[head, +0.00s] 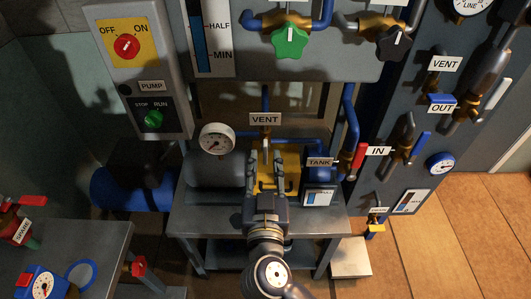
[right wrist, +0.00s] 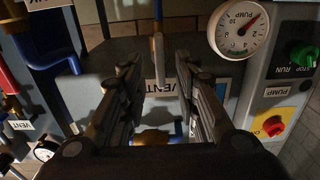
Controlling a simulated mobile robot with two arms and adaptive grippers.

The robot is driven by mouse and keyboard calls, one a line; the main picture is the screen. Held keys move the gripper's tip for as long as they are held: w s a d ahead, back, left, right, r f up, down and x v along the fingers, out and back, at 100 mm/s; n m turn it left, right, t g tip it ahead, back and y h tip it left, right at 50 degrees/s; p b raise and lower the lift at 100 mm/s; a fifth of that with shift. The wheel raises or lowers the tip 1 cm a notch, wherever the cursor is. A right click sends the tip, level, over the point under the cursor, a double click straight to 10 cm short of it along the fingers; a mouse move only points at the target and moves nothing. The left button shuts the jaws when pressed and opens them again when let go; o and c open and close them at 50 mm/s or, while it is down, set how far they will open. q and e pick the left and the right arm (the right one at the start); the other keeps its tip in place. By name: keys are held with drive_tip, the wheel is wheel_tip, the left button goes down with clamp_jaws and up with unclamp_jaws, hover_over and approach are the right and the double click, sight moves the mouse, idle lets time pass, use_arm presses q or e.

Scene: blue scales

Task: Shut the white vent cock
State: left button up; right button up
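The white vent cock's lever (head: 265,146) shows in the head view just below the VENT label (head: 265,119), on a pipe behind the small bench. My right gripper (head: 264,165) reaches up from the bottom with its fingers apart, below and in front of the cock. In the right wrist view the two fingers (right wrist: 166,75) stand wide apart. A pale upright lever (right wrist: 159,58) shows between them, with no clear contact on either side. Brass fittings (right wrist: 150,136) show lower between the fingers. My left gripper is not in view.
A round white gauge (head: 216,139) stands left of the cock. The TANK label (head: 319,162) and a red-handled valve (head: 358,160) are to the right. The pump panel (head: 150,75) is at the upper left. The grey bench (head: 190,222) lies under my right gripper.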

sight(265, 155)
drive_tip(key=shift+w, duration=0.8)
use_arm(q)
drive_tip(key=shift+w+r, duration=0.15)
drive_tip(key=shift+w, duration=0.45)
use_arm(e)
drive_tip(key=shift+w, duration=0.75)
drive_tip(key=shift+c, duration=0.5)
clamp_jaws()
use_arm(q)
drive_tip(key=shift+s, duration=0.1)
